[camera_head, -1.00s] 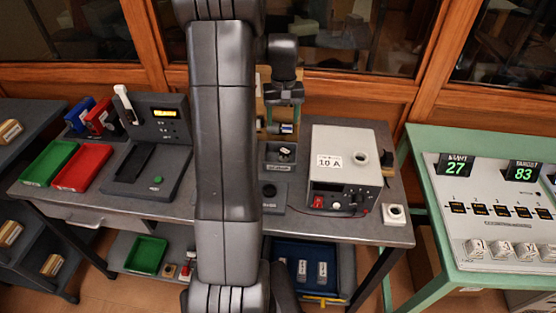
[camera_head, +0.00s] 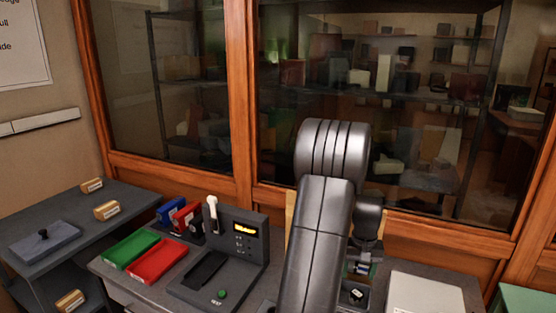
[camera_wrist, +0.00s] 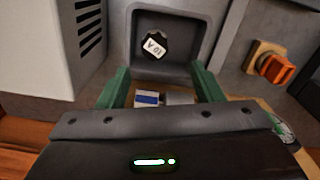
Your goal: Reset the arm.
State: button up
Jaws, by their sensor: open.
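My arm (camera_head: 318,240) rises in front of the bench in the head view and hides part of it. My gripper (camera_wrist: 162,82) is open in the wrist view, with its two green fingers apart. Beyond the fingertips, a black knob-like piece marked 10 A (camera_wrist: 154,46) sits in a grey recessed tray (camera_wrist: 187,72). A small blue and white piece (camera_wrist: 147,98) and a grey one show between the fingers, nearer the palm; I cannot tell whether they touch the fingers. In the head view the gripper is small and partly hidden behind my arm.
A dark tester (camera_head: 236,238) with a lit display and white lever stands left of my arm. Green (camera_head: 130,249) and red (camera_head: 157,261) trays lie beside it. A pale box (camera_head: 425,294) is to the right. Glass windows with wooden frames stand behind. An orange part (camera_wrist: 277,69) shows in the wrist view.

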aim_at(354, 293)
notch_tip(354, 293, down, 6)
jog(key=shift+f+p, duration=0.25)
jog(key=shift+p, duration=0.15)
notch_tip(354, 293, up, 2)
jog(key=shift+r+p, duration=0.2)
jog(key=shift+p, duration=0.5)
jog(key=shift+r, duration=0.5)
